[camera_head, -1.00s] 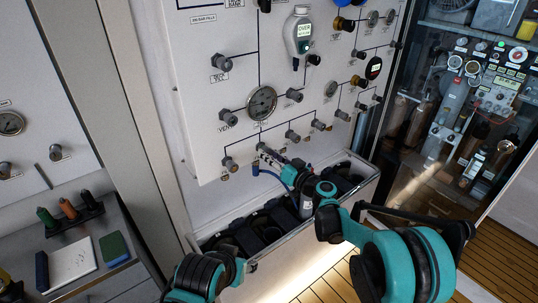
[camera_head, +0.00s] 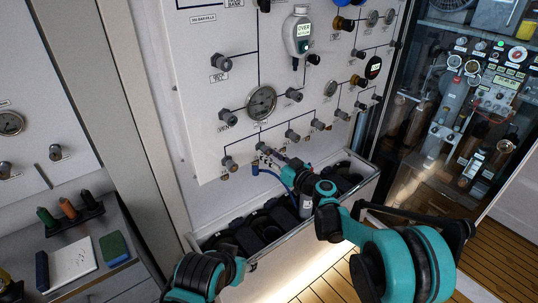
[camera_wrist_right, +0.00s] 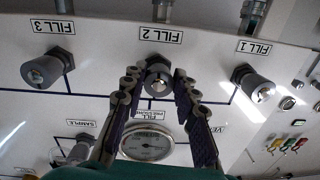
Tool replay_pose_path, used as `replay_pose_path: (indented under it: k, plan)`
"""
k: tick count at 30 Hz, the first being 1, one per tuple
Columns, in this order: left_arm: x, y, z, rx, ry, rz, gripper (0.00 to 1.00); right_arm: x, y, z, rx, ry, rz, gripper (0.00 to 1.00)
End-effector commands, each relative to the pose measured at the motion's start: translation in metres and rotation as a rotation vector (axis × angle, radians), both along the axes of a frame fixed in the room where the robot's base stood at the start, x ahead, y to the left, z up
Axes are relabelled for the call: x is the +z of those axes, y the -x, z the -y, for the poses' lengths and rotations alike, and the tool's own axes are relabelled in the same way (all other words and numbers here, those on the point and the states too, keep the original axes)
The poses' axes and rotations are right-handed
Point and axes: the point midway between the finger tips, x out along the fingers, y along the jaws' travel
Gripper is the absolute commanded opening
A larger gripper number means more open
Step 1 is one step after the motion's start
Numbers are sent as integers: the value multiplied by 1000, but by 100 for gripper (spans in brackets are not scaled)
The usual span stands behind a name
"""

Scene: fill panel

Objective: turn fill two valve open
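The fill two valve is a grey knob (camera_wrist_right: 155,82) under an upside-down "FILL 2" label (camera_wrist_right: 161,34) in the right wrist view. My right gripper (camera_wrist_right: 157,74) is at this knob, with one finger on each side of it. The fingers are spread apart, and I cannot tell whether they touch the knob. In the head view my right gripper (camera_head: 266,151) reaches the lower row of knobs on the white panel (camera_head: 200,120), partly hiding that knob. My left gripper is not in view; only part of that arm shows at the bottom.
Neighbouring knobs "FILL 3" (camera_wrist_right: 42,72) and "FILL 1" (camera_wrist_right: 254,82) stand on either side. A round pressure gauge (camera_wrist_right: 147,143) is close to the fingers.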

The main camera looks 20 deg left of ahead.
Motion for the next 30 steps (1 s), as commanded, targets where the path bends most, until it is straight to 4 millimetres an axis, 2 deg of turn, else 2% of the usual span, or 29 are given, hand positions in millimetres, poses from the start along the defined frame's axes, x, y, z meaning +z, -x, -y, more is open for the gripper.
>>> replay_pose_path:
  k: [1,2,11,14,17,25,30]
  plan:
    - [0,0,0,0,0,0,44,-1,1,-1,2,1,0,43]
    - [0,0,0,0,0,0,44,-1,1,-1,2,1,0,49]
    - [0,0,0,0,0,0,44,0,0,1,0,-2,-1,49]
    - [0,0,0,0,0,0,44,0,4,6,-2,-2,-1,49]
    - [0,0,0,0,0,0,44,1,13,19,-1,-2,-1,49]
    - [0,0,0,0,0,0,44,1,47,68,-2,-1,0,49]
    - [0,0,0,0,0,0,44,1,62,90,-2,-1,0,49]
